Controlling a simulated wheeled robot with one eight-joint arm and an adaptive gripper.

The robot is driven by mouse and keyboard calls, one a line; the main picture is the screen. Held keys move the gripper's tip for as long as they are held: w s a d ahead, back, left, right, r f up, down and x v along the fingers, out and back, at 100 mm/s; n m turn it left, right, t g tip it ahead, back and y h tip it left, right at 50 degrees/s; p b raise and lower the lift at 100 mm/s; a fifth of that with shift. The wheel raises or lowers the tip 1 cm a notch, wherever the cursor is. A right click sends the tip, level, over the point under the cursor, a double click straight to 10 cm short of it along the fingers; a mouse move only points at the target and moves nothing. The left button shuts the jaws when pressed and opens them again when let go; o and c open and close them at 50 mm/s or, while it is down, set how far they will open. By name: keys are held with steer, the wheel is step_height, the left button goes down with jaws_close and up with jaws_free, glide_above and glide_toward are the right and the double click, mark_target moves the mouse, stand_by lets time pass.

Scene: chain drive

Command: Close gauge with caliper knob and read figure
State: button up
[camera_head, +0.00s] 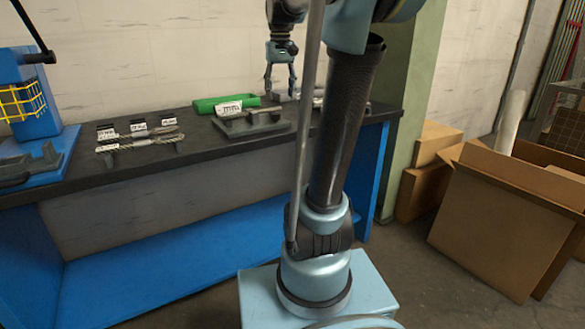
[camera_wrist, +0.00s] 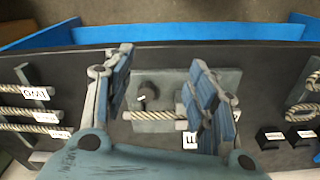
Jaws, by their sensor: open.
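My gripper (camera_head: 280,92) hangs above the black bench top, its fingers apart and nothing between them. In the wrist view the open gripper (camera_wrist: 160,68) spans a grey plate. A dark round knob (camera_wrist: 148,90) stands on this plate between the fingers, apart from both. A pale ribbed bar (camera_wrist: 145,115) lies along the plate beside the knob, with a white label at its right, partly hidden by the right finger. In the head view a grey block fixture (camera_head: 252,125) sits on the bench with a white "mm" label (camera_head: 229,108). The gauge's jaws and any figure are too small to read.
Rows of ribbed pieces (camera_head: 140,140) with small label stands lie left of the fixture. A green tray (camera_head: 208,105) is behind it. A blue machine with a yellow guard (camera_head: 22,101) stands at the bench's left end. Cardboard boxes (camera_head: 500,219) stand on the floor at right.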

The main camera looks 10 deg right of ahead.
steer(key=s+f+t, duration=0.1)
steer(key=s+f, duration=1.7)
steer(key=f, duration=0.1)
steer(key=shift+s+f, duration=0.2)
steer(key=shift+f, duration=0.05)
